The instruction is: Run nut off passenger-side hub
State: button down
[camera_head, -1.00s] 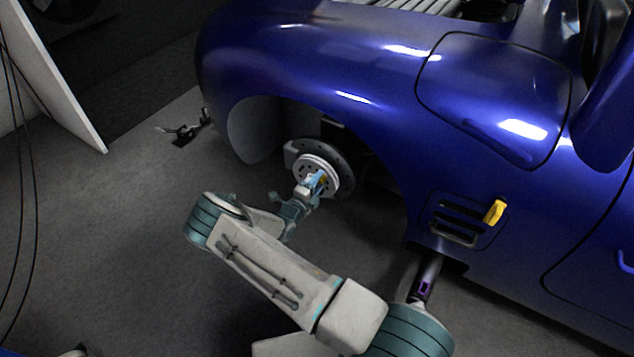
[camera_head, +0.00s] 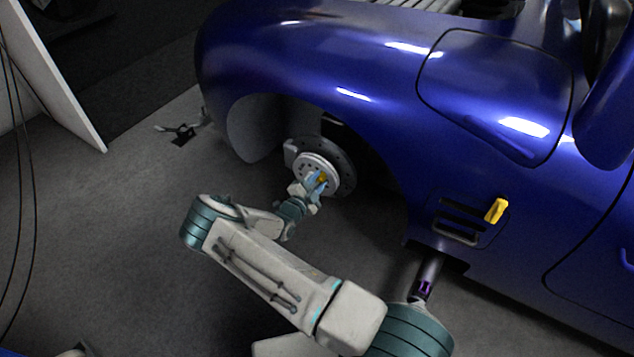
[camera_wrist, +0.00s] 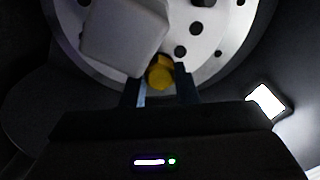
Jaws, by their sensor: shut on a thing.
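The hub (camera_head: 309,168), a pale disc face with holes in front of a dark brake disc (camera_head: 346,163), sits in the open wheel arch of the blue car. A yellow nut (camera_head: 322,179) is at the hub's centre. My gripper (camera_head: 317,184) is at the hub face, shut on the nut. In the wrist view the nut (camera_wrist: 160,74) shows between the two dark fingers of my gripper (camera_wrist: 161,88), with the holed hub face (camera_wrist: 225,25) behind it. A pale grey block-like shape covers part of the hub there. The thread behind the nut is hidden.
The blue car body (camera_head: 330,60) curves over the hub and lies close to my arm. A yellow piece (camera_head: 495,210) sits by the side vent. A small dark object (camera_head: 184,132) lies on the floor at left.

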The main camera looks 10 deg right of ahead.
jog(key=n, duration=0.4)
jog(key=c, duration=1.3)
grip_release()
jog(key=m, duration=0.5)
jog(key=shift+p, duration=0.4)
jog(key=m+p, duration=0.1)
jog(key=m, duration=0.6)
